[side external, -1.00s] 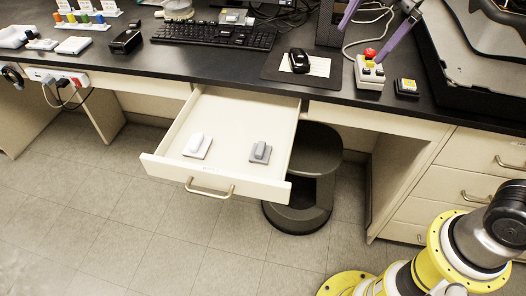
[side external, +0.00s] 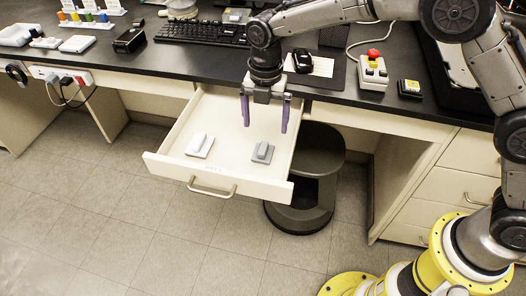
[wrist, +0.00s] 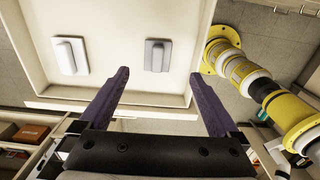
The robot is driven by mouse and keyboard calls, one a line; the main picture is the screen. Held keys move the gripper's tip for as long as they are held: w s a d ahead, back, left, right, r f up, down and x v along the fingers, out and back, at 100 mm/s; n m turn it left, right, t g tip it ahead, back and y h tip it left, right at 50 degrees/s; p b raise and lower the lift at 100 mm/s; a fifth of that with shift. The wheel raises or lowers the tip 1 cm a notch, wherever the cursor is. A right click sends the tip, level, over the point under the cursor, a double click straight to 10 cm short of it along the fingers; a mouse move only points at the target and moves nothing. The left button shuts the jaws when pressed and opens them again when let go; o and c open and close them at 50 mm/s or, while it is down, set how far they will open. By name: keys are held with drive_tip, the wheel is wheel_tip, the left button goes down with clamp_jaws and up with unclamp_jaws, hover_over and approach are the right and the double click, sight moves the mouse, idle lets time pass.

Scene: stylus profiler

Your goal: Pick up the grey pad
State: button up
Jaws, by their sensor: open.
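The grey pad (side external: 262,152) lies flat in the right part of the open drawer (side external: 222,165), with a raised grip bar on its top. It also shows in the wrist view (wrist: 158,56), ahead of the fingers and roughly between their lines. A similar white pad (side external: 199,145) lies to its left in the drawer and in the wrist view (wrist: 69,56). My gripper (side external: 266,127) is open and empty, with its two purple fingers pointing down above the rear right part of the drawer. The fingers (wrist: 162,100) are apart from both pads.
The black worktop (side external: 330,85) behind the drawer holds a keyboard (side external: 200,32), a mouse (side external: 302,60) and a control box with a red button (side external: 372,68). A dark stool (side external: 312,175) stands right of the drawer. The drawer's front wall has a handle (side external: 211,190).

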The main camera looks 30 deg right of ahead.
sight(263, 147)
wheel_tip(263, 147, down, 4)
drive_tip(key=shift+s+a+f, duration=0.1)
drive_tip(key=shift+a+f, duration=0.1)
drive_tip(key=shift+f, duration=1.1)
drive_tip(key=shift+a+f, duration=0.15)
drive_tip(key=shift+f, duration=1.15)
drive_tip(key=c, duration=1.4)
drive_tip(key=shift+c, duration=0.2)
drive_tip(key=shift+r, duration=0.1)
drive_tip(key=shift+r, duration=0.55)
wheel_tip(263, 147, up, 2)
drive_tip(key=shift+r, duration=0.15)
drive_tip(key=s+d+r, duration=0.6)
drive_tip(key=s+r, duration=0.3)
drive_tip(key=s, duration=0.3)
drive_tip(key=shift+s+r, duration=0.25)
drive_tip(key=shift+s, duration=0.05)
